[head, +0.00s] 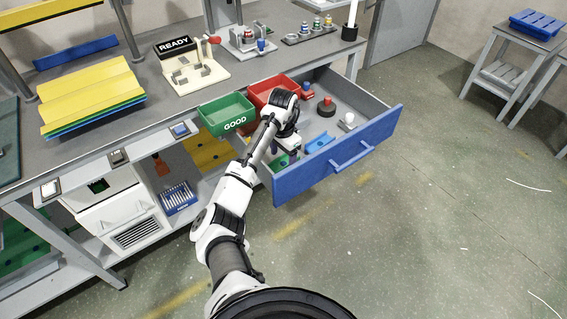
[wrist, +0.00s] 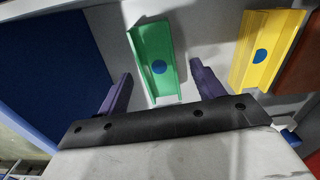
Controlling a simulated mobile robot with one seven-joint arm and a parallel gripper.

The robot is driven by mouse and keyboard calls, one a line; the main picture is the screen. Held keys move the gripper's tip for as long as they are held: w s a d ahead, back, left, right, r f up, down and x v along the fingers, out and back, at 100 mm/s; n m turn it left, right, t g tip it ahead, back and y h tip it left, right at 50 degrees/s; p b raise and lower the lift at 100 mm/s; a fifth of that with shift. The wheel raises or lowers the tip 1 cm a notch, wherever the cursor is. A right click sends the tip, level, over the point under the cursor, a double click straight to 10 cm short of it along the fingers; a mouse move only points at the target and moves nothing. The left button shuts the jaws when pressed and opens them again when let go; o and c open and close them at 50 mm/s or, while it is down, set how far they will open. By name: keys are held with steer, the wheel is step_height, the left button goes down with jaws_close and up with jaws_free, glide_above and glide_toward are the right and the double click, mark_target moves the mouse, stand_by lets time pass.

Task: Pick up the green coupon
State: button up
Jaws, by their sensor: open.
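The green coupon (wrist: 150,48) is a short channel-shaped piece with a blue dot, lying on the pale floor of the open blue-fronted drawer (head: 340,160). In the head view the green coupon (head: 280,163) is partly hidden by my gripper. My gripper (head: 286,154) is open and points down into the drawer's near left part. In the wrist view the dark purple fingers of my gripper (wrist: 162,76) appear on either side of the green coupon's near end. I cannot tell how far above it they are.
A yellow coupon (wrist: 265,50) with a blue dot lies to the right in the wrist view. A blue coupon (head: 319,144), a red-and-black knob (head: 326,107) and a white bulb-like item (head: 347,121) share the drawer. A green GOOD bin (head: 226,113) and red bin (head: 270,88) sit beside the arm.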

mark_target(284, 164)
steer(key=shift+f, duration=1.6)
steer(key=shift+d, duration=0.1)
steer(key=shift+c, duration=0.2)
steer(key=c, duration=1.3)
steer(key=shift+r, duration=0.1)
